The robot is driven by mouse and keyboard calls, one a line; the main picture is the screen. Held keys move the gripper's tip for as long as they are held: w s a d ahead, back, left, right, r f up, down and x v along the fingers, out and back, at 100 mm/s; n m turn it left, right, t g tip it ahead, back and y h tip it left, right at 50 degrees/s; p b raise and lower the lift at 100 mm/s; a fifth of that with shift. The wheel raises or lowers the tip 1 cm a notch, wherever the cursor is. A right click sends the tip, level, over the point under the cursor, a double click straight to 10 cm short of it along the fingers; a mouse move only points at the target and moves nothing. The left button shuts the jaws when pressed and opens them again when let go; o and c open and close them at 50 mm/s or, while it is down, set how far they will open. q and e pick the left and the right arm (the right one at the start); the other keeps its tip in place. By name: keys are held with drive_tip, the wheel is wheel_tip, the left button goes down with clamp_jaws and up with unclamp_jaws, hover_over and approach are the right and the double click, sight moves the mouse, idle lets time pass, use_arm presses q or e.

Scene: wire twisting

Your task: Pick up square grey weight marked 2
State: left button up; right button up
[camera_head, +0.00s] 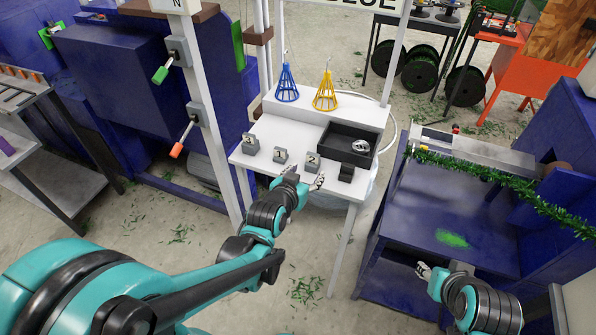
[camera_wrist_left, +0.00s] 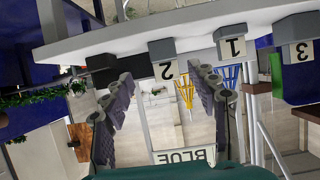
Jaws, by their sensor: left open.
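The square grey weight marked 2 (camera_head: 312,163) stands on the front part of the white table, rightmost in a row of three grey weights. In the left wrist view, which is upside down, the weight marked 2 (camera_wrist_left: 164,68) shows between my finger tips with its number facing me. My left gripper (camera_head: 306,177) is open and empty at the table's front edge, just short of this weight; its spread fingers also show in the left wrist view (camera_wrist_left: 160,82). My right gripper (camera_head: 437,270) is low at the right, away from the weights; its finger gap is unclear.
The weights marked 1 (camera_head: 281,156) and 3 (camera_head: 250,145) stand to the left. A black tray (camera_head: 335,147) with a metallic item and a small black block (camera_head: 346,173) are at the right. Blue (camera_head: 287,88) and yellow (camera_head: 325,95) wire cones stand on the raised shelf behind.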

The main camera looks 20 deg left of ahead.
sight(312, 162)
use_arm(q)
drive_tip(key=w, duration=0.1)
drive_tip(key=w+f, duration=0.1)
drive_tip(key=w+b, duration=0.1)
drive_tip(key=shift+a+f+t, duration=0.25)
drive_tip(key=shift+f+t, duration=0.05)
drive_tip(key=x, duration=0.1)
drive_tip(key=b+x, duration=0.1)
drive_tip(key=x, duration=0.1)
drive_tip(key=b+x, duration=0.1)
drive_tip(key=x, duration=0.1)
drive_tip(key=shift+w+r, duration=0.15)
drive_tip(key=shift+r, duration=0.25)
use_arm(e)
drive_tip(key=f, duration=0.3)
drive_tip(key=shift+s+a+f, duration=0.1)
drive_tip(key=shift+s+a, duration=0.15)
drive_tip(key=shift+s, duration=0.05)
use_arm(q)
clamp_jaws()
